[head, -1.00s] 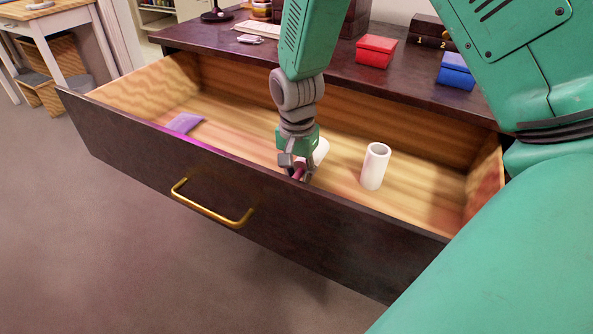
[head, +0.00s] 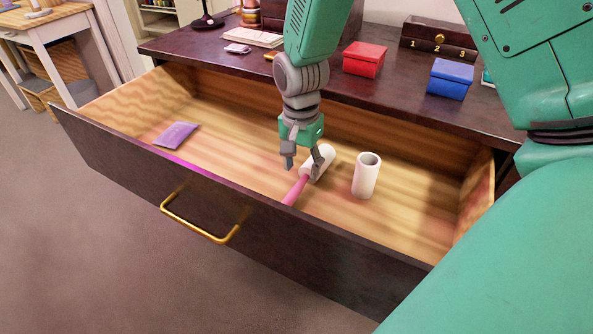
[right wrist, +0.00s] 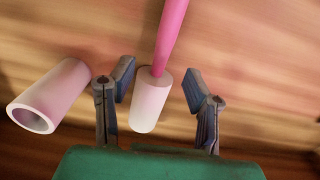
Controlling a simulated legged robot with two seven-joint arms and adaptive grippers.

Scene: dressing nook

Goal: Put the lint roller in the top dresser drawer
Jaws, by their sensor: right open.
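The lint roller (head: 318,163), a white roll with a pink handle, lies inside the open top drawer (head: 400,215), its handle toward the drawer front. My right gripper (head: 303,163) is open just above it, with one finger partly in front of the roll. In the right wrist view the lint roller's white roll (right wrist: 151,103) lies between the two spread fingers of the right gripper (right wrist: 160,85), with gaps on both sides. The pink handle runs up out of that view. My left gripper is not in view.
A white hollow cylinder (head: 365,177) stands upright in the drawer to the right. A purple packet (head: 177,134) lies at the left. The drawer front has a brass handle (head: 200,229). Red (head: 364,60) and blue (head: 450,80) boxes stand on the dresser top.

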